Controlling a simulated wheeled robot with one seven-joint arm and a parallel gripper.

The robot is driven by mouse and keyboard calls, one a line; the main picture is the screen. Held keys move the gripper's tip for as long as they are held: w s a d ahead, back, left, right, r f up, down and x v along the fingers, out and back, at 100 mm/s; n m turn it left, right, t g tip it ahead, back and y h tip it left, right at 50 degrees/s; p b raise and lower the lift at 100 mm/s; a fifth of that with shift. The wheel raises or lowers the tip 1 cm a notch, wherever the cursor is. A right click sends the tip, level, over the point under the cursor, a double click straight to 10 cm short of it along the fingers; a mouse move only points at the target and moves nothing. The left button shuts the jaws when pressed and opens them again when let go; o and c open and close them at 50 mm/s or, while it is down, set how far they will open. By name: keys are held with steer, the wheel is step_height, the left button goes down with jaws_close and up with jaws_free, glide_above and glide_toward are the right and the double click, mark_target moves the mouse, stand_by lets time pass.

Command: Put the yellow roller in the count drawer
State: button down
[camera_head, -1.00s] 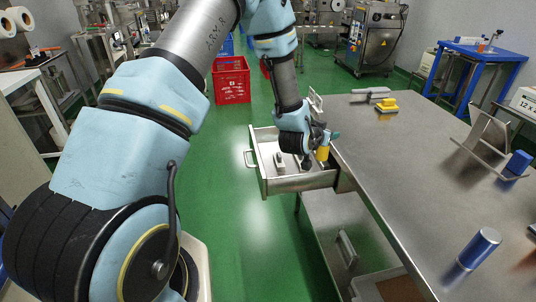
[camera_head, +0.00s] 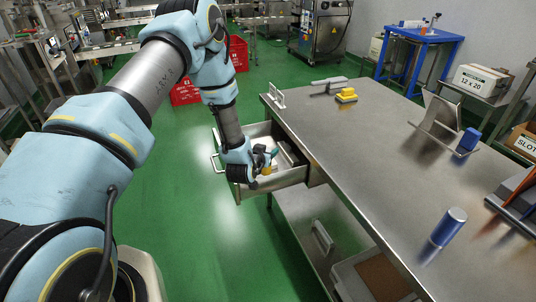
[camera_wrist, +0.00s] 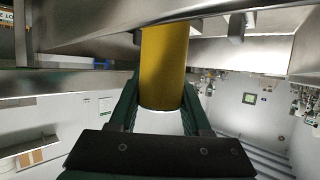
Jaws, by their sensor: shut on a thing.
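The yellow roller (camera_head: 267,170) is held in my gripper (camera_head: 268,160). In the wrist view the roller (camera_wrist: 164,65) stands between the two dark green fingers (camera_wrist: 160,118), which close on it from both sides. The open metal drawer (camera_head: 282,183) sticks out from the left side of the steel table. My gripper and the roller are over or inside this drawer, near its front-left part. My wrist hides much of the drawer's inside. I cannot tell whether the roller touches the drawer's floor.
A blue cylinder (camera_head: 448,228), a yellow block (camera_head: 346,96) and a metal stand (camera_head: 437,115) with a blue block (camera_head: 468,141) are on the table (camera_head: 370,165). Red crates (camera_head: 238,54) stand on the floor behind my arm. The green floor left of the drawer is clear.

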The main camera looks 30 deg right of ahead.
steer(key=shift+f, duration=1.15)
steer(key=shift+f, duration=0.15)
steer(key=shift+c, duration=1.8)
jaws_free()
